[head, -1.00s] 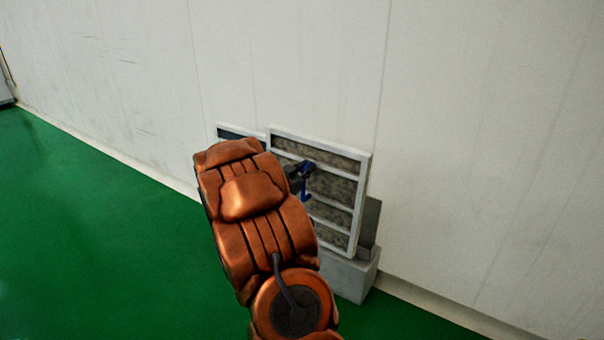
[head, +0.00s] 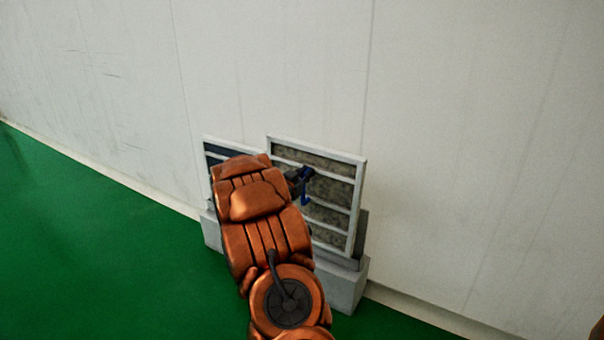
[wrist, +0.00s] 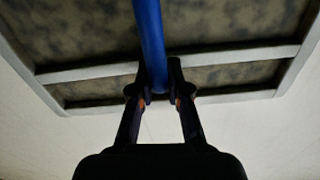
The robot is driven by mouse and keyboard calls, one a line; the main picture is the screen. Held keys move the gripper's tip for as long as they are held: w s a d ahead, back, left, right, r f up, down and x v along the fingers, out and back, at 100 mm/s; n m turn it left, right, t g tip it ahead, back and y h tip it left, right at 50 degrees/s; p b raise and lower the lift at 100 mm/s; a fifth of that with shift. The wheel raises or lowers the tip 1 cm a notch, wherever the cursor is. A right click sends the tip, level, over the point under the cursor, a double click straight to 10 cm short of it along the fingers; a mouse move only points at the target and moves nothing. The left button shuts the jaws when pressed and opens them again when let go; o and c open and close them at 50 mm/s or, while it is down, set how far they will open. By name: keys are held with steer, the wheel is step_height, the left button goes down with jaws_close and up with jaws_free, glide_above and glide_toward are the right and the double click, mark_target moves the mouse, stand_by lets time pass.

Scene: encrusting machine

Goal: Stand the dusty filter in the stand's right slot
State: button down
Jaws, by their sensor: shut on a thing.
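The dusty filter (head: 330,206) is a white-framed panel with crossbars and mottled grey-brown mesh. It is upright at the right part of the stand, in front of a grey back plate. My gripper (head: 303,181) is shut on its blue handle, which also shows in the wrist view (wrist: 149,45) between the two fingers (wrist: 160,95). The stand (head: 346,288) is a pale grey block on the floor against the wall. My arm hides its middle and the filter's lower left, and I cannot tell whether the filter's bottom edge is seated in the slot.
Another white-framed filter with dark blue-grey mesh (head: 221,150) stands in the left part of the stand, partly behind my arm. The white wall (head: 470,130) is close behind the stand. Green floor (head: 90,250) is open at left.

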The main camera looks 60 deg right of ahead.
steer(key=p, duration=0.2)
glide_above(313, 193)
steer(key=w+d, duration=0.1)
steer(key=d, duration=0.1)
steer(key=shift+w+d+f, duration=0.15)
steer(key=shift+w+f, duration=0.05)
steer(key=shift+f, duration=0.05)
steer(key=shift+s+f, duration=0.25)
steer(key=shift+s, duration=0.35)
stand_by(0.6)
steer(key=shift+f+b, duration=0.3)
steer(key=shift+f, duration=3.8)
stand_by(1.1)
steer(key=c, duration=1.1)
jaws_free()
